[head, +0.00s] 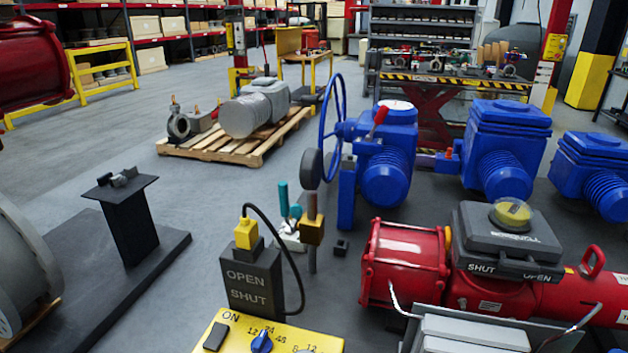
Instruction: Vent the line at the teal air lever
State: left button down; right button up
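The teal air lever (284,200) stands upright near the middle of the head view, behind the dark OPEN/SHUT box. A second, shorter teal piece (296,211) is just to its right. Both rise from a small pale base (291,241). A brass-coloured block (312,230) on a thin grey post is close on the right and partly covers that base. The lever's lower end is small and hard to make out. Neither of my grippers shows in the head view.
The dark OPEN/SHUT box (250,282) with a black cable stands in front, behind a yellow panel (286,334) with a blue knob. A red actuator (405,262) and blue actuators (388,160) fill the right. Open grey floor (215,195) lies left of the lever.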

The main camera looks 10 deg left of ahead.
aim_at(283, 186)
jog(key=z, duration=0.4)
jog(key=i+j+z, duration=0.1)
jog(key=j+z, duration=0.3)
jog(key=j, duration=0.3)
jog(key=j+z, duration=0.45)
jog(key=j, duration=0.25)
